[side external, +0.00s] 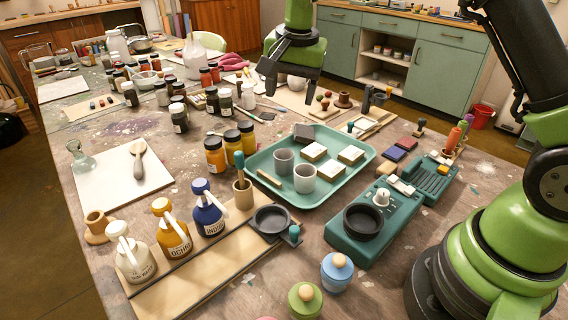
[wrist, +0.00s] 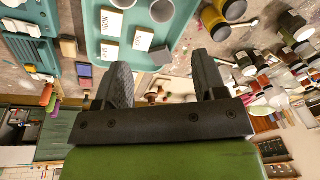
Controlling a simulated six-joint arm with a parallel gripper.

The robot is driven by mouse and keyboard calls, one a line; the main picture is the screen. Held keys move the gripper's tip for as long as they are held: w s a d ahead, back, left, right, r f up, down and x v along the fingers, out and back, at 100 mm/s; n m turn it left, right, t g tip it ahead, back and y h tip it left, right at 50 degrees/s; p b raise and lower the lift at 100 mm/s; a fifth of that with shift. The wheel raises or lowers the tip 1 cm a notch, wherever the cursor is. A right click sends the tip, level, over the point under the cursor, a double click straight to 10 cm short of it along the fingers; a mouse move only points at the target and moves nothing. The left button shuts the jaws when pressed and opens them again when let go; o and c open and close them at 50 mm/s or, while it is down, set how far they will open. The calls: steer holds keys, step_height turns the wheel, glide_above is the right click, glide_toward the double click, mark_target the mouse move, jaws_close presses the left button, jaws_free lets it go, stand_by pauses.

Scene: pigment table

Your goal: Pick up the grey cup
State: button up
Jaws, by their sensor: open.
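Two cups stand upright inside the teal tray (side external: 347,182). The darker grey cup (side external: 284,161) is at the left and the lighter grey cup (side external: 304,178) is nearer the front. Both show at the top edge of the wrist view, the darker one (wrist: 161,10) more fully and the lighter one (wrist: 122,3) cut off. My gripper (side external: 290,84) is open and empty, raised behind the tray at its far side. In the wrist view its two fingers (wrist: 160,72) are spread apart, with no cup between them.
The tray also holds several pale labelled blocks (side external: 314,152), a dark grey block (side external: 304,132) and a small stick (side external: 269,179). Jars with yellow contents (side external: 232,145) stand close at its left. A teal scale (side external: 353,240) with a black bowl stands at its front right.

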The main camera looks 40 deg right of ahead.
steer(key=m+g, duration=0.1)
steer(key=m, duration=0.1)
glide_above(283, 158)
steer(key=s+a, duration=0.2)
steer(key=shift+h, duration=0.4)
step_height(283, 158, down, 14)
steer(key=shift+s+d, duration=0.1)
steer(key=shift+d, duration=0.05)
steer(key=f, duration=0.5)
steer(key=shift+w+d+f, duration=0.3)
steer(key=shift+f, duration=0.1)
steer(key=c, duration=0.7)
